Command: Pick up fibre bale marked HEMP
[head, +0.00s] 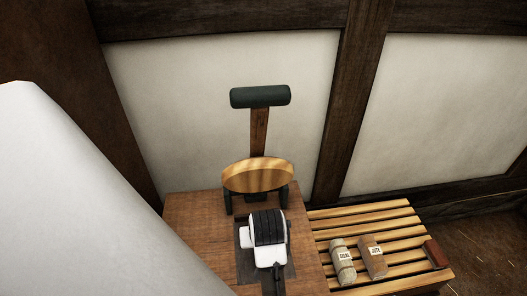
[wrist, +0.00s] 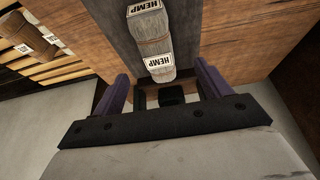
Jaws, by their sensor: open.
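The fibre bale marked HEMP (wrist: 152,38) shows at the top middle of the wrist view. It is a grey-brown bundle with white HEMP labels, lying on a dark grey strip (wrist: 112,28) on a wooden top. My gripper (wrist: 162,72) is open, with its two purple fingers spread apart. The near end of the bale shows between and beyond the fingertips, and nothing is gripped. I cannot tell the exact gap between fingers and bale. In the head view I cannot make out the HEMP bale; a white and black part of my arm covers that spot on the table.
A slatted bench (head: 372,222) right of the wooden table (head: 190,215) holds a SISAL bale (head: 342,268) and a JUTE bale (head: 373,262). A round wooden disc (head: 258,175) and a post with a dark green roller (head: 260,96) stand at the table's back.

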